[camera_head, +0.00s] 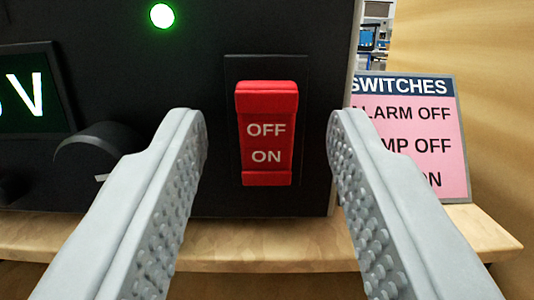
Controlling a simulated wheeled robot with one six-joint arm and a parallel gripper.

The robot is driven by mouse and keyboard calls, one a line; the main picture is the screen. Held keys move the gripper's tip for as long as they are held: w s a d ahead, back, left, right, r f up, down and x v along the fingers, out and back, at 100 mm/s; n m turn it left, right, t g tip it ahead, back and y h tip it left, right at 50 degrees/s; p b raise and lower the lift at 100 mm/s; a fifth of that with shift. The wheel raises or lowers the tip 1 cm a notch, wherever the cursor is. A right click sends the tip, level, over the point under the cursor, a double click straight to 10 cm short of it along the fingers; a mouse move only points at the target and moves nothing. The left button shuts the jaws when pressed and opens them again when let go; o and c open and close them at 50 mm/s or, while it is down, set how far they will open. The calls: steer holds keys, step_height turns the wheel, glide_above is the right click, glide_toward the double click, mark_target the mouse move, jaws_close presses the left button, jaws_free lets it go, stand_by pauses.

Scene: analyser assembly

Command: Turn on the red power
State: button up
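The red power switch (267,133) is a rocker on the front of a black analyser box (200,80), set in a dark rectangular plate. It is marked OFF above and ON below. Its top edge shows as a separate, brighter red band, and its bottom edge is a thin darker strip. A round green light (162,16) glows on the box, up and left of the switch. My gripper (267,122) is open and empty. One finger is left of the switch and one is right, both nearer the camera and not visibly touching it.
A display (30,92) with a lit "V" and a dark knob (98,160) are at the left. A pink sign (420,158) headed SWITCHES, partly hidden by the right finger, stands at the right. The box rests on a wooden shelf (265,245). A wooden wall (475,60) closes the right side.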

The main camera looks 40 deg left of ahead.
step_height(320, 180, up, 10)
stand_by(0.7)
stand_by(0.4)
